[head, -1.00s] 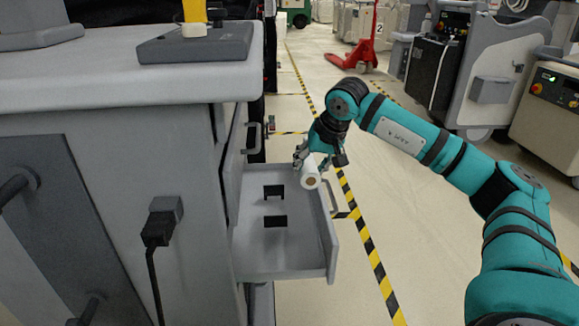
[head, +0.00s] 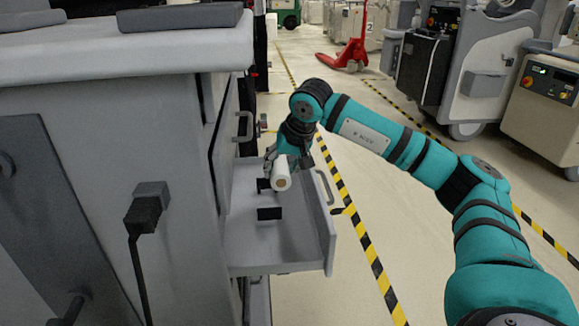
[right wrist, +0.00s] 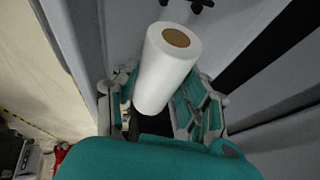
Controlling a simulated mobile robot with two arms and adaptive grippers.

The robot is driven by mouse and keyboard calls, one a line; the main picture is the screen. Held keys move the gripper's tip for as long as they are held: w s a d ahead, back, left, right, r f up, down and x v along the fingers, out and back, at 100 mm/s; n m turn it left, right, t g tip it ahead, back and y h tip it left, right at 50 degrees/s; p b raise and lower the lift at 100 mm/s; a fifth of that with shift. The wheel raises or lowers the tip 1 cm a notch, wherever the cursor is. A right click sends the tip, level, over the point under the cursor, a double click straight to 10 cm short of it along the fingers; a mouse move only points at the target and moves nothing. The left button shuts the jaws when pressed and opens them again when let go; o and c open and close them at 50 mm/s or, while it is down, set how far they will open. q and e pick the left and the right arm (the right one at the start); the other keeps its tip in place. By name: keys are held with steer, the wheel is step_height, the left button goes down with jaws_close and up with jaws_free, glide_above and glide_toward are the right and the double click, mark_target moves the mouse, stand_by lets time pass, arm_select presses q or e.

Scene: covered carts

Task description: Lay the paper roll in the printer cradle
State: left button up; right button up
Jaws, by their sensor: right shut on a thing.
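The white paper roll (head: 281,176) with a brown core is held by my right gripper (head: 278,162) above the pulled-out grey drawer (head: 300,245). The right wrist view shows the roll (right wrist: 165,72) between the two fingers, its cored end pointing away from the gripper. The printer cradle appears to be the two black notched supports (head: 269,213) on the drawer floor; the farther one is partly covered by the roll and gripper. The roll looks raised and apart from the nearer support. Its gap to the farther one cannot be told. My left gripper is not in view.
The grey cart (head: 110,120) stands left of the drawer, with a black plug and cable (head: 147,210) on its side. The drawer's front panel and handle (head: 325,188) edge its right side. Floor to the right is clear; a red pallet jack (head: 352,45) stands farther back.

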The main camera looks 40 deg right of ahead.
steer(key=shift+w+a+f+b, duration=0.4)
steer(key=shift+a+f, duration=0.05)
steer(key=shift+a, duration=0.2)
steer(key=shift+w+a+f+b, duration=0.35)
steer(key=shift+w+a+f, duration=0.1)
steer(key=shift+a, duration=0.2)
steer(key=shift+s, duration=0.1)
